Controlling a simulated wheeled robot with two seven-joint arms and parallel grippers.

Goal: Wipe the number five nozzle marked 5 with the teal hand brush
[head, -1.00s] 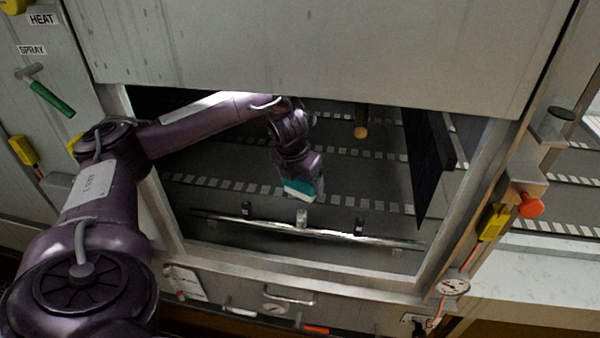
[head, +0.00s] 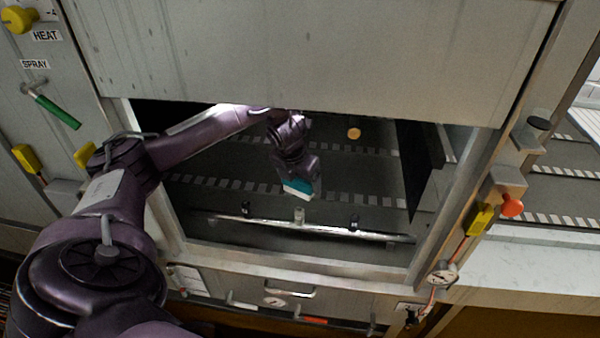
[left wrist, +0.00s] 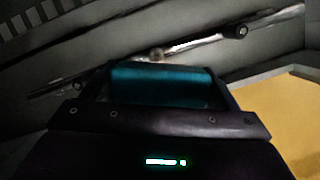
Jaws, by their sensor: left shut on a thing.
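The teal hand brush (head: 298,186), with a pale bristle edge, is in my left gripper (head: 296,174) inside the opening. In the left wrist view the brush (left wrist: 160,87) fills the space at the fingers. A metal spray pipe (head: 270,226) runs across the opening below the brush. It carries a pale nozzle (head: 299,214) in the middle, a dark nozzle (head: 246,208) to the left and another dark nozzle (head: 354,221) to the right. The brush looks just above the pale nozzle; I cannot tell whether they touch. No number 5 is readable. My right gripper is not in view.
A metal frame with a raised panel (head: 300,55) bounds the opening above. A dark flap (head: 420,170) hangs at its right. A round tan-ended part (head: 354,134) sits behind the brush. A green-handled SPRAY lever (head: 55,111) is on the left wall, a red knob (head: 512,205) on the right.

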